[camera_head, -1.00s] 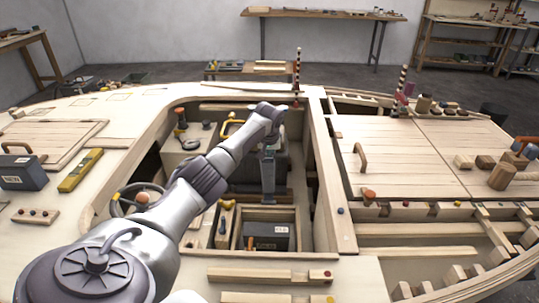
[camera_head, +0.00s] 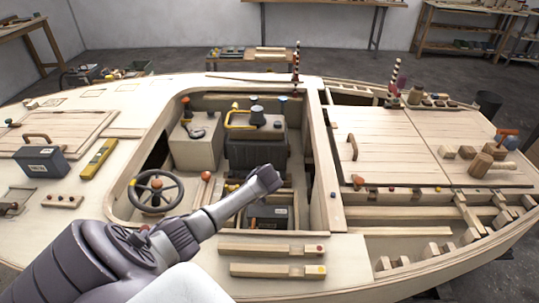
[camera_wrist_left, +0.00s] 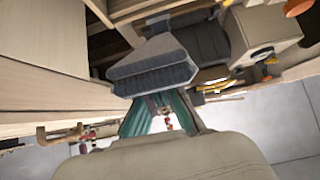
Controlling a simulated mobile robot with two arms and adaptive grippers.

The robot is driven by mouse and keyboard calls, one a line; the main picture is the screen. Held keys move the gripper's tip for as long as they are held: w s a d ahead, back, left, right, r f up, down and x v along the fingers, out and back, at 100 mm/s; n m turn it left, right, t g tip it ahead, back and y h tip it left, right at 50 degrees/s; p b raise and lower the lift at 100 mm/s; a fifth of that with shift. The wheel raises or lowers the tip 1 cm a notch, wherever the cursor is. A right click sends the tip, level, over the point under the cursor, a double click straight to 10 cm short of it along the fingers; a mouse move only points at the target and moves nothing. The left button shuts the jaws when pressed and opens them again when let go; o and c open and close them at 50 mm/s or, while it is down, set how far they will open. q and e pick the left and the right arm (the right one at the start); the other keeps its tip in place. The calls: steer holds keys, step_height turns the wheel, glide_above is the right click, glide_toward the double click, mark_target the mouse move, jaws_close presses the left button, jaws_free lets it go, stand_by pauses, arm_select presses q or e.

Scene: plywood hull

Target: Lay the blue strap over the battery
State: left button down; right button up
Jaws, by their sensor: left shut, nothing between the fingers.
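The battery (camera_head: 268,213) is a dark box with a light label on top, sitting low in a wooden-framed well of the cockpit in the head view. My wrist partly covers the well's left side. I cannot make out the blue strap with certainty in any view. My left arm reaches in from the lower left, and its end is above and just left of the battery. My left gripper (camera_wrist_left: 153,66) shows in the left wrist view, shut and empty, with grey ridged fingers. Its fingertips are hidden behind the wrist in the head view. My right gripper is not in view.
A steering wheel (camera_head: 156,192) stands left of the arm. A dark box-shaped unit (camera_head: 257,150) and a pale cabinet (camera_head: 195,150) stand behind the well. Wooden bars (camera_head: 275,270) lie on the front deck. The right deck carries a mallet (camera_head: 487,160) and blocks.

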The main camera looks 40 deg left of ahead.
arm_select(q)
steer(key=s+d+f, duration=0.3)
steer(key=s+f, duration=0.1)
steer(key=f, duration=0.2)
steer(key=shift+s+d+f+b, duration=0.25)
steer(key=shift+d+f+b, duration=0.05)
steer(key=shift+d+b, duration=0.15)
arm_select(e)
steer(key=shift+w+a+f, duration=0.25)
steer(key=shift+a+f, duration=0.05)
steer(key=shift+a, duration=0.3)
arm_select(q)
steer(key=shift+w+a, duration=0.1)
steer(key=shift+a, duration=0.05)
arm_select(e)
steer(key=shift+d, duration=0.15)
arm_select(q)
steer(key=shift+w+a+r+b, duration=0.2)
steer(key=shift+a+r+b, duration=0.2)
steer(key=shift+r, duration=0.15)
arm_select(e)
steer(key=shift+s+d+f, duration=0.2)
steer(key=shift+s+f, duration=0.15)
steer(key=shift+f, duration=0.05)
